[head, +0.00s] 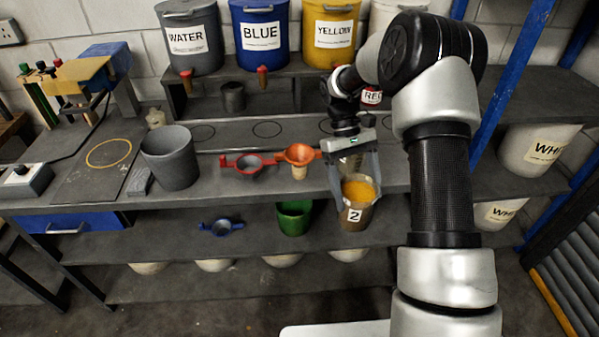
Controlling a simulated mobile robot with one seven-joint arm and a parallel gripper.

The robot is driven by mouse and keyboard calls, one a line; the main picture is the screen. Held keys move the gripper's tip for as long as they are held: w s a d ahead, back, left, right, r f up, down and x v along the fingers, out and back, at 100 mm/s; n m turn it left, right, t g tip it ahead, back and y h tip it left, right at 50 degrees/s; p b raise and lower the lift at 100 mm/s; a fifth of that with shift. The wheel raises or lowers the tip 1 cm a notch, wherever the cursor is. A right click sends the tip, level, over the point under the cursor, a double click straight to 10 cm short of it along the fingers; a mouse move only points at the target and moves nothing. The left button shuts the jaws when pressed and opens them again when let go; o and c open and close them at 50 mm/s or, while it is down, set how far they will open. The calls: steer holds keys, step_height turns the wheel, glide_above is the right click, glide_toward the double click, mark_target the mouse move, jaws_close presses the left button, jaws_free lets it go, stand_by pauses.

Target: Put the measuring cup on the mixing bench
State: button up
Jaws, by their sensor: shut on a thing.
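The measuring cup (355,215), a brownish cup with a white label marked 2, holds something orange-yellow. It is upright in my gripper (357,181), whose fingers are shut on its two sides near the rim. The cup shows in front of the bench's front edge, over the lower shelf, apparently held in the air. The mixing bench (110,192) is the long dark grey top behind and to the left of the cup. My arm hides part of the bench's right side.
A grey bucket (170,160), a red-handled funnel (247,163) and an orange funnel (299,154) are at the bench. A green bucket (293,217) and a blue funnel (221,227) are on the lower shelf. Labelled WATER (190,40), BLUE (262,38) and YELLOW (331,35) tanks stand behind.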

steer(key=w+d+r+n+t+b, duration=0.2)
steer(key=w+d+r+n+t, duration=0.25)
steer(key=n, duration=0.45)
steer(key=w+d+r+n+t+b, duration=0.2)
steer(key=w+d+n+t, duration=0.3)
steer(key=w+n, duration=0.4)
steer(key=w+d+r+n+t+b, duration=0.25)
steer(key=w+d+n, duration=0.4)
steer(key=n, duration=0.35)
step_height(320, 180, down, 9)
steer(key=b, duration=0.2)
steer(key=shift+s, duration=0.25)
steer(key=o, duration=2.1)
steer(key=shift+s+d+f, duration=0.1)
steer(key=shift+s+f, duration=0.05)
steer(key=shift+f, duration=0.05)
steer(key=shift+c, duration=0.2)
steer(key=p+v, duration=0.2)
steer(key=v, duration=1)
steer(key=shift+s, duration=0.15)
